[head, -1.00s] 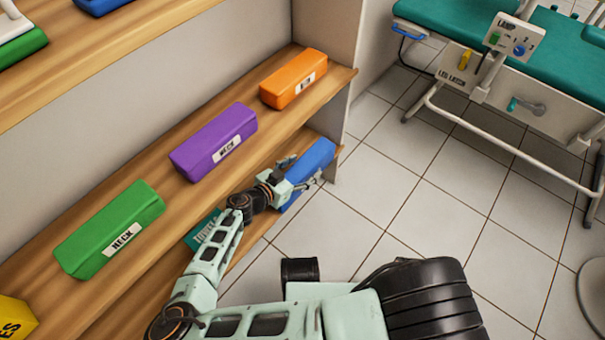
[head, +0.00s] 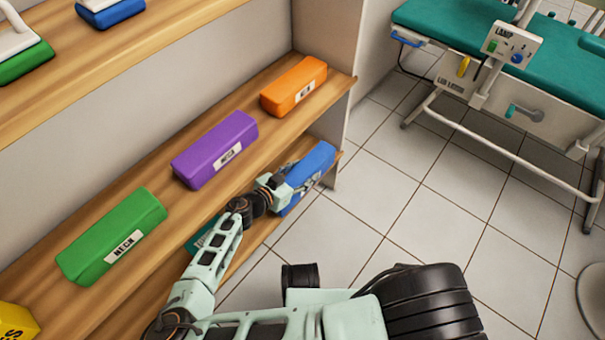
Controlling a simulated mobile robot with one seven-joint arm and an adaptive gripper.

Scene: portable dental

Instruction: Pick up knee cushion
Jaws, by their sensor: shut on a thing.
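A blue cushion (head: 314,163) is at the right end of the lower shelf in the head view, by the side panel. Its label is largely hidden, so I cannot read which cushion it is. My gripper (head: 292,184) is shut on the blue cushion at its near left part. The fingers are small and partly lost against the cushion. I cannot tell whether the cushion is clear of the shelf.
The shelf above holds a green (head: 112,235), a purple (head: 214,149) and an orange cushion (head: 294,86). A teal cushion (head: 199,241) is partly hidden behind my arm on the lower shelf. Tiled floor is open to the right, before a teal dental chair (head: 470,45).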

